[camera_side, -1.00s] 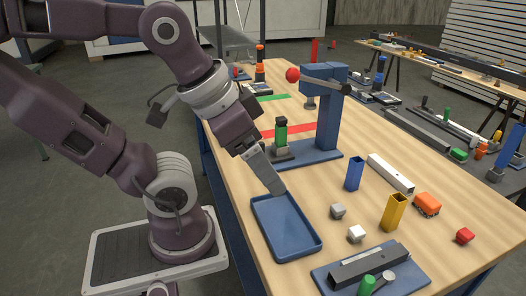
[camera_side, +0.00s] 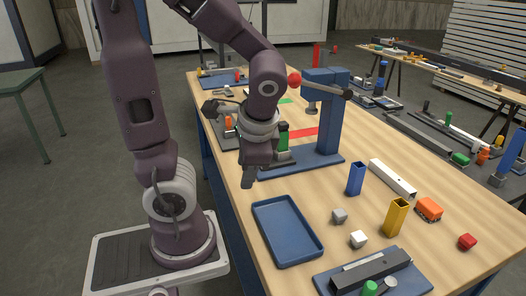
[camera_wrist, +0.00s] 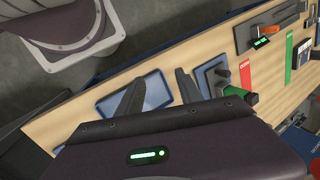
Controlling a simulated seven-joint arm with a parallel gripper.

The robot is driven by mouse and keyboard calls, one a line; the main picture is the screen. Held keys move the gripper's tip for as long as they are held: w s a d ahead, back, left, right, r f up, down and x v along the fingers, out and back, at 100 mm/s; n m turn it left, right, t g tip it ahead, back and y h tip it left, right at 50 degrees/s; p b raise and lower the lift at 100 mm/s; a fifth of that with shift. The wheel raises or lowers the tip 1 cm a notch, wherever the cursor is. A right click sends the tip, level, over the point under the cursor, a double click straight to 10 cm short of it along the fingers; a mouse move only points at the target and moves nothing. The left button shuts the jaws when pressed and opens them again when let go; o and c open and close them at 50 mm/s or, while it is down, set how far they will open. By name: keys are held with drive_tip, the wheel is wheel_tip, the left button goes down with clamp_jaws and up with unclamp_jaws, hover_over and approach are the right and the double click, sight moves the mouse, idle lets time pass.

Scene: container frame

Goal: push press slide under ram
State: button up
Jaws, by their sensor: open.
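The blue press (camera_side: 322,125) stands on a blue base plate towards the back of the table, with a red ball (camera_side: 294,79) on its lever. The grey ram (camera_side: 310,104) hangs under the press head. The press slide, a grey block bearing a green part (camera_side: 283,135), sits at the left of the press and is partly hidden by my wrist. In the wrist view the green part (camera_wrist: 237,98) shows right of my fingers. My gripper (camera_side: 248,181) is open and empty, pointing down left of the slide, apart from it; its fingers also show in the wrist view (camera_wrist: 159,90).
A blue tray (camera_side: 259,224) lies in front of my gripper. Blue (camera_side: 356,178) and yellow (camera_side: 397,216) tubes, small blocks, an orange truck (camera_side: 429,209) and a white bar (camera_side: 392,179) stand to the right. A red strip (camera_side: 304,133) lies behind the press.

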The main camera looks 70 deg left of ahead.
drive_tip(key=a+f+m+g+y, duration=0.3)
drive_tip(key=a+m+y, duration=0.15)
drive_tip(key=a, duration=0.55)
drive_tip(key=m+t+y, duration=0.6)
drive_tip(key=m+y, duration=0.3)
drive_tip(key=m, duration=0.5)
hover_over(275, 153)
drive_tip(key=s+d, duration=0.3)
drive_tip(key=s, duration=0.2)
drive_tip(key=f, duration=0.1)
drive_tip(key=shift+n, duration=0.25)
wheel_tip(275, 153, down, 7)
drive_tip(key=shift+w+d+f, duration=0.1)
drive_tip(key=shift+w, duration=0.05)
drive_tip(key=shift+w+a, duration=0.15)
drive_tip(key=shift+a, duration=1.3)
drive_tip(key=shift+c, duration=0.2)
clamp_jaws()
